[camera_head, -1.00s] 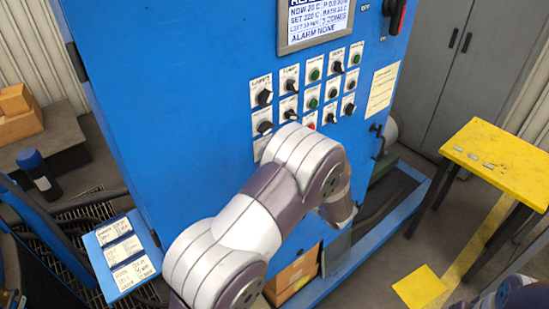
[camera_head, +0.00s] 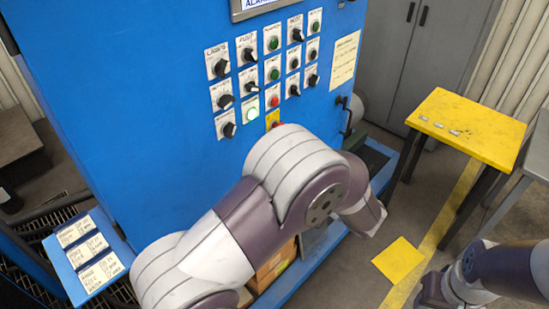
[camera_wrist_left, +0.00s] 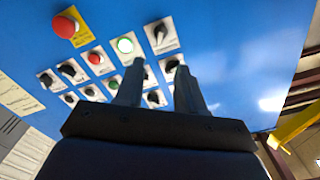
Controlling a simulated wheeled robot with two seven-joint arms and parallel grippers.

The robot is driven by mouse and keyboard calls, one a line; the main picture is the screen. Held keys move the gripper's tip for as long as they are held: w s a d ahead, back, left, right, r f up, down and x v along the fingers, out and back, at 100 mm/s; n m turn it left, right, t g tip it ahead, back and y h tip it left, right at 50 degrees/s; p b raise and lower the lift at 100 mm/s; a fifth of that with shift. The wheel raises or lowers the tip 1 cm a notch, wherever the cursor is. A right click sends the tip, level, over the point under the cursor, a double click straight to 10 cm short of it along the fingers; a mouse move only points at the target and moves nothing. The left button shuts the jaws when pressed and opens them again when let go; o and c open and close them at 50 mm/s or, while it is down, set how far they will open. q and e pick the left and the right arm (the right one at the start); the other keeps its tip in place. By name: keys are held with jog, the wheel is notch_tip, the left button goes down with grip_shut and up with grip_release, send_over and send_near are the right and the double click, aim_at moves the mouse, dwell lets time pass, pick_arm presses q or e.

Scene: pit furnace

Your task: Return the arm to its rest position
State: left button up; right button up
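My left arm (camera_head: 240,225) comes in from the lower left and bends in front of the blue control cabinet (camera_head: 130,100). Its gripper does not show in the head view. In the left wrist view my left gripper (camera_wrist_left: 159,82) has its two fingers apart with nothing between them. The fingers point toward the panel of knobs and buttons, including a red mushroom button (camera_wrist_left: 65,27) and a lit green button (camera_wrist_left: 125,45). I cannot tell the exact gap to the panel.
A yellow-topped table (camera_head: 465,128) stands at the right, before a grey cabinet (camera_head: 425,60). A blue shelf with labelled cards (camera_head: 90,255) juts out at the lower left. A yellow floor patch (camera_head: 399,261) lies clear of objects.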

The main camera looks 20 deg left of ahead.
pick_arm(q)
jog(key=w+d+f+m+t+h+b, duration=0.1)
jog(key=w+d+f+m+t+h, duration=0.35)
jog(key=d+f+h, duration=1)
jog(key=s+a+f+m+g+h+b, duration=0.1)
jog(key=s+a+m+g+h, duration=0.1)
jog(key=s+g, duration=0.3)
jog(key=s+a+f+m+g+h+b, duration=0.1)
jog(key=s+a+f+m+g+h, duration=0.15)
jog(key=s, duration=0.55)
jog(key=s+a+r+n+g+y+b, duration=0.1)
jog(key=s+a+g+y+b, duration=0.1)
jog(key=s+a, duration=0.4)
jog(key=a, duration=0.4)
jog(key=shift+s+r+g, duration=0.2)
jog(key=shift+s+g, duration=0.05)
jog(key=shift+g, duration=0.05)
